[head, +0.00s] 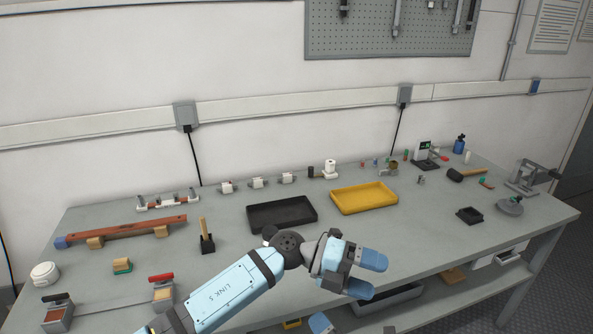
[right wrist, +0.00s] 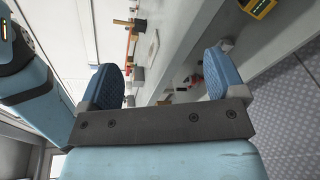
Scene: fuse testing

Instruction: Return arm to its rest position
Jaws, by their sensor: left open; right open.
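My left arm reaches in from the bottom of the head view, over the front of the grey workbench (head: 110,222). Its gripper (head: 371,275) is open and empty, with two blue fingertips apart. It hangs in front of the black tray and the yellow tray, touching neither. In the right wrist view my right gripper (right wrist: 163,80) is open, its two blue pads wide apart with nothing between them. It is clear of the bench, which shows beyond it. A small blue piece at the bottom edge of the head view is cut off, and I cannot tell what it is.
A black tray (head: 283,214) and a yellow tray (head: 363,197) lie mid-bench. A metal fixture (head: 525,177) stands at the right end. Small parts line the back.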

